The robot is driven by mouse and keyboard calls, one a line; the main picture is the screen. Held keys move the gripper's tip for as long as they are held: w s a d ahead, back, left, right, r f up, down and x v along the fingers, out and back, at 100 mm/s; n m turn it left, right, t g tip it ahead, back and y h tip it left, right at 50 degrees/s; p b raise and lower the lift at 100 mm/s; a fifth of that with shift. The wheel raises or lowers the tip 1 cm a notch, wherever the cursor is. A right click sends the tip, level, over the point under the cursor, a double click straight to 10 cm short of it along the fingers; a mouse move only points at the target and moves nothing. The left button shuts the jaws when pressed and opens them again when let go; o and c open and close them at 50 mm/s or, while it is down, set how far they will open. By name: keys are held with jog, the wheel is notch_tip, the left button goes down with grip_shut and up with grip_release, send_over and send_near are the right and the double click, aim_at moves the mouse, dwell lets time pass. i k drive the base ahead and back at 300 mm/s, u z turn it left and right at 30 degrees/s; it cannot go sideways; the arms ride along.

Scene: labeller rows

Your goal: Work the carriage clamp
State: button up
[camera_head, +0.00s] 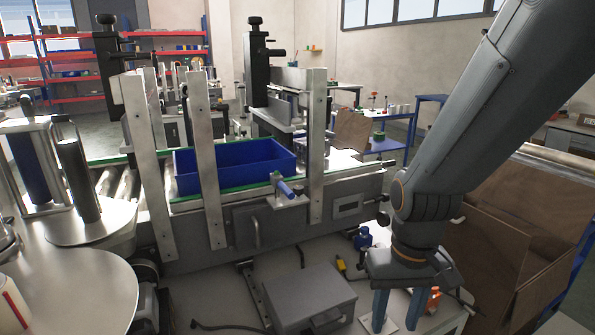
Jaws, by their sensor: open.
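My gripper (395,322) hangs at the lower right, pointing down. Its two blue fingers are apart with nothing seen between them. A blue-handled lever (288,189) sticks out from a metal block on the front rail of the labeller. It may be the carriage clamp, but I cannot tell for sure. Black carriages with knobs stand on the machine, one at the left (110,62) and one near the middle (257,68). My gripper is below and to the right of the lever, well apart from it.
A blue crate (236,178) sits on the conveyor behind upright metal posts (206,165). A grey box (308,300) lies left of my gripper. An open cardboard box (490,255) is at the right.

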aim_at(359, 266)
jog(key=z, duration=0.1)
jog(key=k, duration=1.3)
jog(key=z, duration=0.75)
jog(key=i, duration=1.1)
jog(key=u, duration=0.45)
